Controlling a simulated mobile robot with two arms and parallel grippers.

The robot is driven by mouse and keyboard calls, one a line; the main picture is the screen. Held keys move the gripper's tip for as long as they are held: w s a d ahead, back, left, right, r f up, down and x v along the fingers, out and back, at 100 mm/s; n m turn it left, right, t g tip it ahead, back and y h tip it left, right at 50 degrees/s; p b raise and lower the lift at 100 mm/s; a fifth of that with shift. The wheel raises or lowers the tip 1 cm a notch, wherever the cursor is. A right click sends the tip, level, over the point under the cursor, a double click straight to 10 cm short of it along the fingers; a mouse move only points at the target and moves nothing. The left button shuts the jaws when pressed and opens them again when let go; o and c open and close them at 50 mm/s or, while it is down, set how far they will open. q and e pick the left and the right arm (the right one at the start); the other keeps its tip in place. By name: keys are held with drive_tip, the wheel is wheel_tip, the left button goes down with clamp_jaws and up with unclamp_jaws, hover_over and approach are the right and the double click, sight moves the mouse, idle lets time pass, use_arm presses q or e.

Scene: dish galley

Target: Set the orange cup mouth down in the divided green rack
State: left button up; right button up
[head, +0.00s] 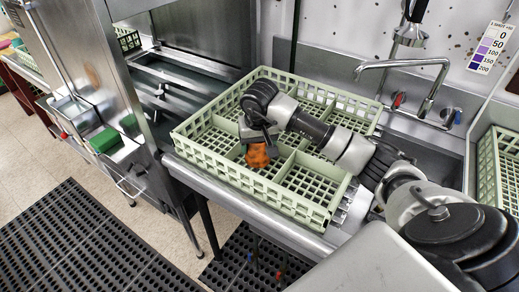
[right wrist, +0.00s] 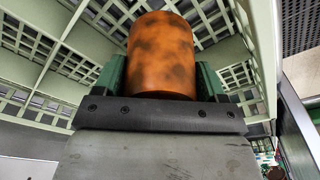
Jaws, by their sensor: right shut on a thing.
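The orange cup (head: 257,156), mottled with dark patches, is in my right gripper (head: 257,142), low over the divided green rack (head: 222,158). The right wrist view shows the cup (right wrist: 163,55) between the two green fingers (right wrist: 162,80), shut on it. The pale green rack has several compartments with lattice floors and walls. The cup is at a front-left compartment, close to a divider. I cannot tell whether it touches the rack floor or which way its mouth faces. My wrist and arm hide part of the rack. My left gripper is not in view.
The rack stands on a steel counter (head: 225,190) with a steel machine (head: 110,75) on the left. A sink tap (head: 425,70) rises behind on the right. Another green rack (head: 497,170) is at the right edge. Visible compartments around the cup look empty.

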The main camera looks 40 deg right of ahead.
sight(258, 152)
wheel_tip(258, 152, down, 3)
drive_tip(key=shift+s+f+p, duration=0.1)
drive_tip(key=shift+p, duration=0.25)
drive_tip(key=shift+f, duration=0.3)
drive_tip(key=o, duration=0.9)
drive_tip(key=shift+r, duration=0.15)
drive_tip(key=shift+r, duration=0.2)
drive_tip(key=r+b, duration=0.1)
drive_tip(key=r, duration=0.3)
drive_tip(key=s+r+b, duration=0.1)
drive_tip(key=r, duration=0.6)
drive_tip(key=shift+s+a+r+b, duration=0.3)
drive_tip(key=shift+a+b, duration=0.1)
